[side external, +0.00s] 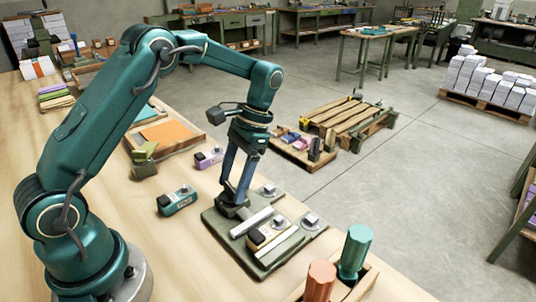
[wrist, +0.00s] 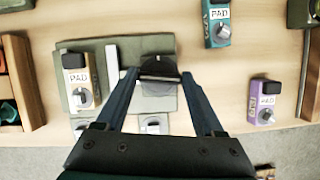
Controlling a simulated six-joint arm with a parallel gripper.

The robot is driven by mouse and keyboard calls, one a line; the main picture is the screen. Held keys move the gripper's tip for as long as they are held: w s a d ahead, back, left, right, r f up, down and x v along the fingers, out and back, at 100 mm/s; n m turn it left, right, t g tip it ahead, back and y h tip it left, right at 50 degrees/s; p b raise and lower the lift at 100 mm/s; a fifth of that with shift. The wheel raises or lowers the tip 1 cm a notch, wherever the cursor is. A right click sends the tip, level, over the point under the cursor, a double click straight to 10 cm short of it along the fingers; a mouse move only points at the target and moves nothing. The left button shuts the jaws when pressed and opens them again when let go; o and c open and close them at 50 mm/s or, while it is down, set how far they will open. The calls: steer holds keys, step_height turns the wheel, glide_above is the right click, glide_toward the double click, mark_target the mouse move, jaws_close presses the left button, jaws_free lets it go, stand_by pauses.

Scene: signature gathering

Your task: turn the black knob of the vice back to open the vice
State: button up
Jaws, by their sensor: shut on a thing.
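The vice (side external: 215,222) sits on the bench in the side view, a grey-green plate with pale jaw bars. A cream and black pad block (side external: 261,236) lies between the bars; it also shows in the wrist view (wrist: 74,77). My gripper (wrist: 159,73) is shut on the knob, one finger on each side. In the side view my gripper (side external: 233,192) points down at the plate's left end and largely hides the knob.
A teal pad block (side external: 178,201) and a purple one (side external: 208,157) stand on the bench left of and behind the vice. A teal cylinder (side external: 355,250) and a salmon cylinder (side external: 320,281) stand in a wooden box at the front. The bench edge lies right of the vice.

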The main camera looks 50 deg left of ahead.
mark_target(231, 187)
steer(key=shift+n+h, duration=0.3)
steer(key=shift+n, duration=0.4)
steer(key=o, duration=1.4)
steer(key=shift+r, duration=0.1)
steer(key=shift+v, duration=2.15)
steer(key=shift+w+r, duration=0.15)
steer(key=shift+r, duration=0.15)
